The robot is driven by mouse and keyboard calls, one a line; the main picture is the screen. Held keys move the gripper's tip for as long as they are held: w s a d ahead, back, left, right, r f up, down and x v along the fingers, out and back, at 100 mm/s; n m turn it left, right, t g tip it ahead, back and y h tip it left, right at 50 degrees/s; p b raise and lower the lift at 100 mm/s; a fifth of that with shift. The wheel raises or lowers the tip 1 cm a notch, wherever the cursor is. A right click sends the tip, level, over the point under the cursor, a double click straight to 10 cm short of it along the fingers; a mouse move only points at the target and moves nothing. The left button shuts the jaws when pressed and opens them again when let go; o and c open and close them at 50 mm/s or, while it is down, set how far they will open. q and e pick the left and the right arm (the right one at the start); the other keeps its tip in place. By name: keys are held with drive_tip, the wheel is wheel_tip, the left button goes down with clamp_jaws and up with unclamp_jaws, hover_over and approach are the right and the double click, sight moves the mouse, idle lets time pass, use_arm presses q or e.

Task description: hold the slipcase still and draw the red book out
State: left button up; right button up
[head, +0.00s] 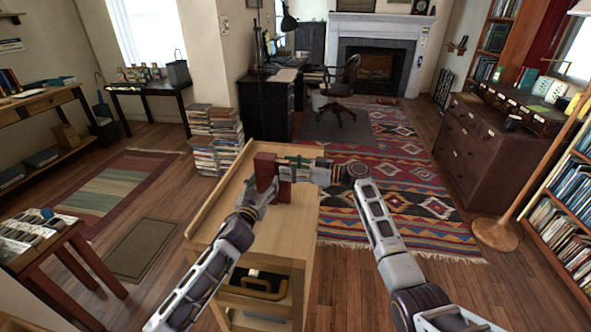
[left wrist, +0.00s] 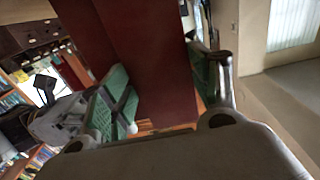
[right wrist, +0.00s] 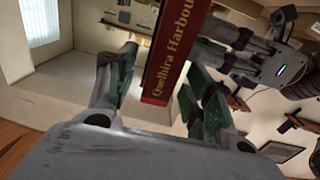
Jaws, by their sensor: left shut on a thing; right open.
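The dark red slipcase (head: 264,171) stands upright on the light wooden trolley. In the left wrist view the slipcase (left wrist: 155,60) fills the space between the green-padded fingers. My left gripper (head: 268,191) is shut on it. The red book's spine (right wrist: 176,55), with gold lettering reading "Quelhira Harbour", shows in the right wrist view. My right gripper (right wrist: 163,92) is open, with a finger on either side of the spine's lower end and gaps beside it. In the head view the grippers partly hide book and slipcase, so I cannot tell how far the book stands out.
The trolley top (head: 237,215) is otherwise bare, with a raised edge (head: 215,190) along its left side. A lower shelf holds a dark item with a yellow handle (head: 262,284). Stacked books (head: 216,135) stand on the floor behind. A patterned rug (head: 400,190) lies to the right.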

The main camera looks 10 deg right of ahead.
drive_tip(key=shift+c, duration=0.3)
clamp_jaws()
idle(0.5)
